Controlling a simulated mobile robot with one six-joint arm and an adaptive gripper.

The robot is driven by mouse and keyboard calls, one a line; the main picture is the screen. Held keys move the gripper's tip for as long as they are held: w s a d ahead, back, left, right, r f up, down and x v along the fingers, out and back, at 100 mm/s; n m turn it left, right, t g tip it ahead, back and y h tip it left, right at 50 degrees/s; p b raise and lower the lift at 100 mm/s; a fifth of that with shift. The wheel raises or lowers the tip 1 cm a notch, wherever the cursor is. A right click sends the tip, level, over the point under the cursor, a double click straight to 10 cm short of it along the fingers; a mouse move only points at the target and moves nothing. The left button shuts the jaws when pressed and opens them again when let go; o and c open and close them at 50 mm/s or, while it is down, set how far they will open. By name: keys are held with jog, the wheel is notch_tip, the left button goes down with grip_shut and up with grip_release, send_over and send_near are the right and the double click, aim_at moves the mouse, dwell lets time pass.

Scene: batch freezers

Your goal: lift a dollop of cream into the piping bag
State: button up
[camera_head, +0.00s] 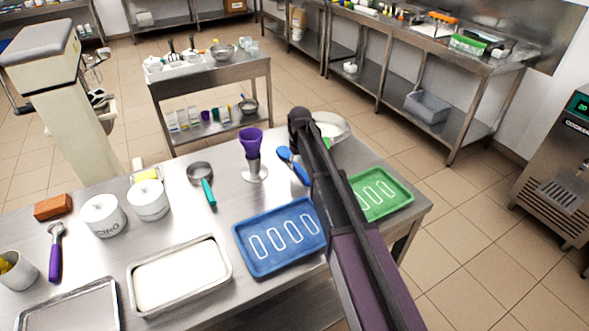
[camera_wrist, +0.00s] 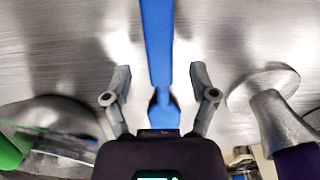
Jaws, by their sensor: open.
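The purple piping bag (camera_head: 250,141) stands upright in a metal stand (camera_head: 254,171) on the steel table; it also shows in the wrist view (camera_wrist: 299,162) at lower right. A bowl (camera_head: 338,127) with pale contents, probably cream, stands at the back right, partly behind my arm. A blue long-handled tool, probably a spatula (camera_head: 288,156), is left of my arm. My gripper (camera_wrist: 159,82) is open, with a finger on each side of the blue tool (camera_wrist: 158,45) and visible gaps between. The head view does not show my fingertips clearly.
A blue tray (camera_head: 241,243) and a green tray (camera_head: 403,199) with white outlines lie in front. A measuring cup with a green handle (camera_head: 209,194), two white canisters (camera_head: 103,218) and a white-filled pan (camera_head: 138,302) stand to the left.

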jog(key=shift+f+b, duration=0.5)
jog(key=shift+f, duration=0.3)
grip_shut()
